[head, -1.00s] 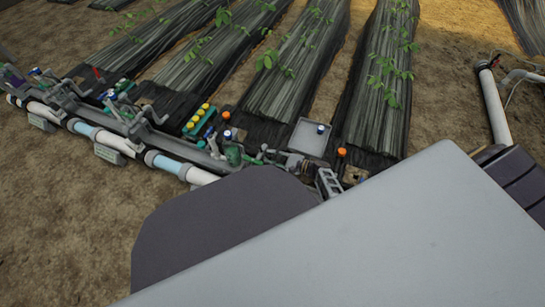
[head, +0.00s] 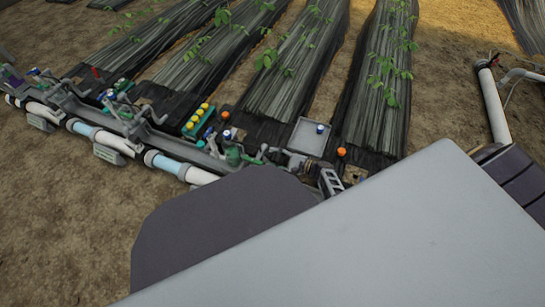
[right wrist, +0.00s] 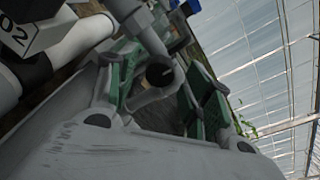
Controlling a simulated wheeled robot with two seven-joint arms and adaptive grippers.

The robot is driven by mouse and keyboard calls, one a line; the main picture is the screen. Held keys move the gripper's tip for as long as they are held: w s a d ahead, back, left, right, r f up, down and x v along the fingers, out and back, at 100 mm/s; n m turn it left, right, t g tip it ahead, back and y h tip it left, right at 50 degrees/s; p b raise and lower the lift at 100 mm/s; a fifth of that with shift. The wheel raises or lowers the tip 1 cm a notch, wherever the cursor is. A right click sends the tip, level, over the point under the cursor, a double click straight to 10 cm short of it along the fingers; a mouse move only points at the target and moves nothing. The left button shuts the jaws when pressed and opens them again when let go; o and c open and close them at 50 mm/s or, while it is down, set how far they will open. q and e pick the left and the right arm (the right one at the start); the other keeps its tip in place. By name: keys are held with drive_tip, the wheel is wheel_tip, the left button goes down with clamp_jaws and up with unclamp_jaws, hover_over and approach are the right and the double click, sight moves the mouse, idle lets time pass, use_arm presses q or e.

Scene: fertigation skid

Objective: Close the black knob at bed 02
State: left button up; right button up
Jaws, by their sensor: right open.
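In the right wrist view a round black knob (right wrist: 160,73) sits on a light grey stem between the green-padded fingers of my right gripper (right wrist: 157,92). The fingers stand apart on either side of it. I cannot tell whether either pad touches it. A white tag (right wrist: 17,36) reading 02 shows at the upper left. In the head view my right gripper (head: 247,156) is small, at the pipe row beyond my dark arm link, which hides part of it. The knob cannot be made out there. My left gripper is not clearly in view.
A manifold of white and pale blue pipe (head: 92,134) runs from the left towards the middle. A tray of yellow-capped bottles (head: 198,120) and a grey tray (head: 308,137) stand behind it. Planted beds lie beyond. A white pipe (head: 495,108) stands at the right.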

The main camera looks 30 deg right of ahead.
drive_tip(key=v, duration=0.6)
drive_tip(key=shift+d, duration=0.1)
idle(0.6)
